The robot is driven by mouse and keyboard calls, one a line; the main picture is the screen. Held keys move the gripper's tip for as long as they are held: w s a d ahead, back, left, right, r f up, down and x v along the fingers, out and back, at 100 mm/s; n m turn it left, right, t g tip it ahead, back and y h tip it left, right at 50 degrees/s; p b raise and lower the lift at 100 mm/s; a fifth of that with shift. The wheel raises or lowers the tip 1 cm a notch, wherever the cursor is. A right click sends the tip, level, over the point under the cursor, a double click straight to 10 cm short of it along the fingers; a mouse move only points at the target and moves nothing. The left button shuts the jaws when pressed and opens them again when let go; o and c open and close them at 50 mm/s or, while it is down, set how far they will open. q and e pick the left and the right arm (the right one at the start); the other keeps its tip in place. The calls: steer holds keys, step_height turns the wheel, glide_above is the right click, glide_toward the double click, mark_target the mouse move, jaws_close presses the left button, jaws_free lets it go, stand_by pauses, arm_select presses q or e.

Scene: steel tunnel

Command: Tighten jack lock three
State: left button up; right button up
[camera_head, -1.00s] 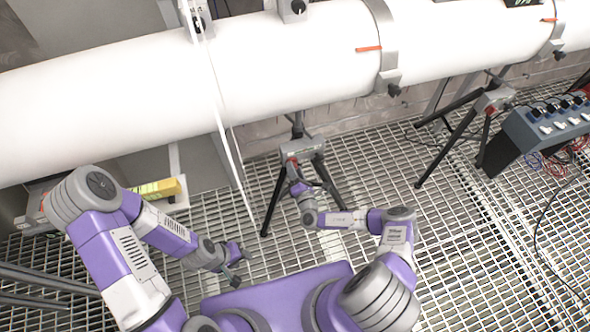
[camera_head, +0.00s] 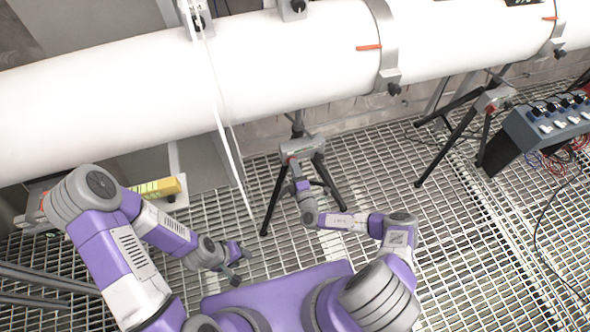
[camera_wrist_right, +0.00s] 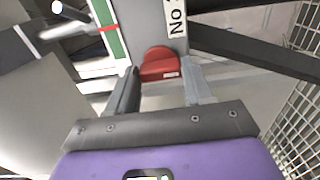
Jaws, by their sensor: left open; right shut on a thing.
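The jack (camera_head: 306,147) below the white pipe has a grey head and black tripod legs. My right gripper (camera_head: 294,166) is at the front of its head. In the right wrist view, the red lock (camera_wrist_right: 160,62) sits between the fingertips of that gripper (camera_wrist_right: 163,78), which is shut on it. A white label (camera_wrist_right: 176,18) beside it reads "No" with its number cut off. In the head view the gripper hides the lock. My left gripper (camera_head: 241,266) is open and empty above the grating, left of my right arm.
The white pipe (camera_head: 280,60) runs across the back. Another jack (camera_head: 494,98) with dark legs stands to the right, near a blue control box (camera_head: 550,125) with loose cables. A yellow item (camera_head: 155,188) lies at the left. Grating in front of the right jack is clear.

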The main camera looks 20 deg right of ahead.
steer(key=shift+a, duration=0.1)
steer(key=o, duration=1)
steer(key=shift+o, duration=0.2)
steer(key=s+p, duration=0.2)
steer(key=s, duration=0.5)
steer(key=shift+s+d, duration=0.2)
steer(key=shift+s, duration=0.15)
